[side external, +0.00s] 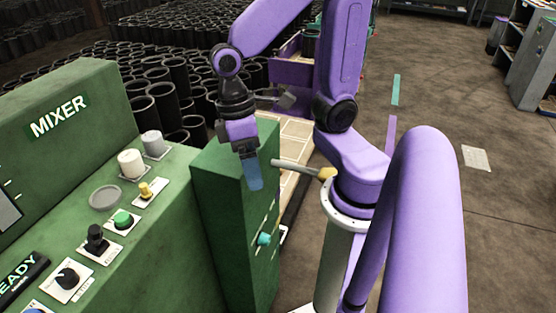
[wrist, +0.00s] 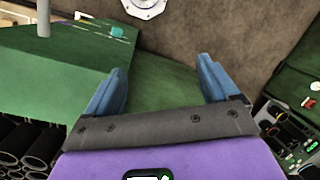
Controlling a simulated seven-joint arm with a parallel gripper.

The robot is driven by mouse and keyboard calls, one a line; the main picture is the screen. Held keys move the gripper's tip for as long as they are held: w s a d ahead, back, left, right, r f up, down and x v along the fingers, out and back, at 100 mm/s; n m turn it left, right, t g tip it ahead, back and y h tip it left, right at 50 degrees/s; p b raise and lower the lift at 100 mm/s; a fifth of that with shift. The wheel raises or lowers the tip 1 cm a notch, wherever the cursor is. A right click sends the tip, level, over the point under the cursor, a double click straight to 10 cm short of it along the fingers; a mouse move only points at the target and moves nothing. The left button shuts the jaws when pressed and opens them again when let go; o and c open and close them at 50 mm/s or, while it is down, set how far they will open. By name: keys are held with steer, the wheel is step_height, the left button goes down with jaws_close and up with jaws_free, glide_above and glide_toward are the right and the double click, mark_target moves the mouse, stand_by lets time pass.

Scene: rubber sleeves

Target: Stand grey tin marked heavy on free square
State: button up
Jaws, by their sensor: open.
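Two small pale tins stand upright on light square plates on the green mixer console in the side view: a cream-white tin (side external: 131,163) and a greyer tin (side external: 154,143) behind it. No "heavy" mark is readable on either. I cannot make out a clearly free square. My gripper (side external: 254,184) points down at the tall green cabinet, right of the tins and apart from them. In the wrist view my gripper (wrist: 161,78) has its blue fingers wide apart with nothing between them. Neither tin can be made out in the wrist view.
The green cabinet (side external: 232,180) stands beside the console, with a teal knob (side external: 264,239) on its side. A flat grey disc (side external: 105,197), a green button (side external: 123,218) and black knobs (side external: 96,237) occupy the console top. Many black rubber sleeves (side external: 165,100) stand behind.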

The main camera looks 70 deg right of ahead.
steer(key=s+n+t, duration=0.1)
steer(key=n, duration=0.1)
steer(key=s+d+n, duration=0.1)
steer(key=s+n, duration=0.1)
steer(key=s+d+n+t, duration=0.1)
steer(key=n, duration=0.1)
steer(key=shift+s+r+t, duration=0.1)
steer(key=shift+s+t, duration=0.2)
steer(key=shift+s, duration=0.1)
